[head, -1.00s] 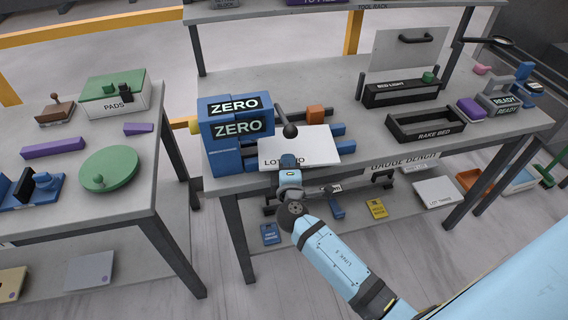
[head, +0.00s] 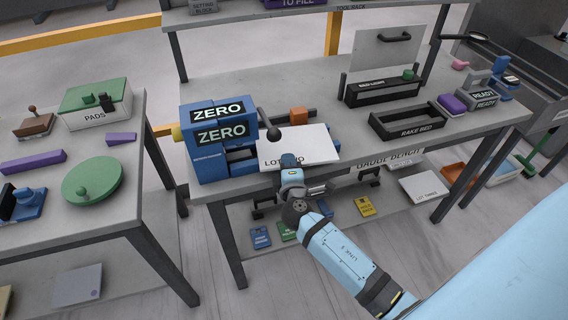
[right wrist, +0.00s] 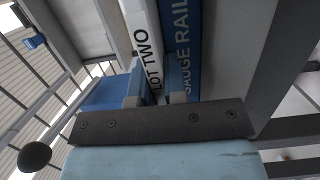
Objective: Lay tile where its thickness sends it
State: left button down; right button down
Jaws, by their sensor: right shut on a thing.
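The white tile marked LOT TWO (head: 305,141) lies roughly flat at the gauge bench's front edge, right of the blue gauge (head: 208,160), whose displays read ZERO. My right gripper (head: 289,161) is shut on the tile's near edge. In the right wrist view the tile (right wrist: 140,30) stands between the fingers (right wrist: 155,88), beside the blue gauge rail (right wrist: 182,45). I cannot tell whether the tile touches the rail. The black rake bed (head: 407,124) and bed light (head: 383,92) stand farther right. My left gripper is out of view.
A black ball-ended lever (head: 273,133) and an orange block (head: 298,116) are close to the tile. The READY box (head: 483,98) and purple pad (head: 452,105) are at right. LOT THREE (head: 424,187) lies low at right. The left table (head: 120,165) holds pads and a green disc.

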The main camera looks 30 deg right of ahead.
aim_at(305, 165)
jog(key=shift+s+d+r, duration=0.1)
jog(key=shift+s+d, duration=0.15)
jog(key=shift+d, duration=0.9)
jog(key=shift+s+d+r, duration=0.1)
jog(key=shift+s+d, duration=0.15)
jog(key=shift+d, duration=0.85)
jog(key=c, duration=1.1)
grip_release()
jog(key=shift+s+f, duration=0.1)
jog(key=b+v, duration=0.2)
jog(key=v, duration=1.1)
jog(key=shift+s+a, duration=0.2)
jog(key=shift+s, duration=0.1)
